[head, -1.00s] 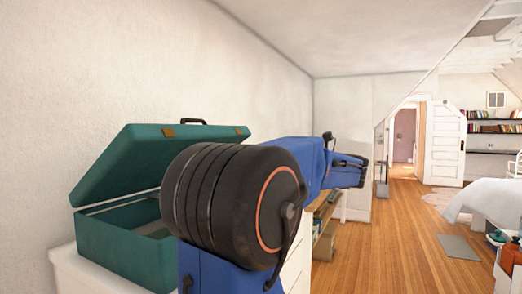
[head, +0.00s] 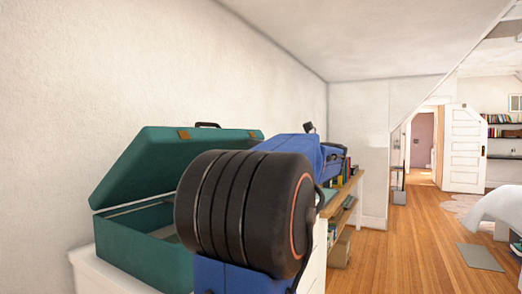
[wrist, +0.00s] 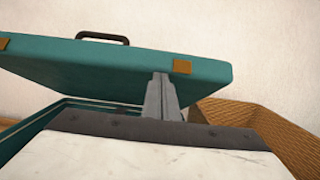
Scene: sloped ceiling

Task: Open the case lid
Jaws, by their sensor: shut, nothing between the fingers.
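The green case (head: 140,250) stands on a white surface by the wall at left, with its lid (head: 175,155) raised and tilted, leaving a wide gap at the front. The lid has tan corner patches and a dark handle (head: 208,125). In the wrist view the lid (wrist: 110,75) spans the upper left. My gripper (wrist: 160,85) is shut and empty, its fingertips at the lid's edge near the right tan patch; I cannot tell whether they touch it. In the head view my arm hides the gripper and the case's right part.
A woven basket (wrist: 240,115) sits right of the case in the wrist view. The white surface (head: 105,275) bears the case. A wooden shelf unit (head: 345,205) stands beyond my arm. The wooden floor (head: 405,240) to the right is open, with a grey mat (head: 480,257).

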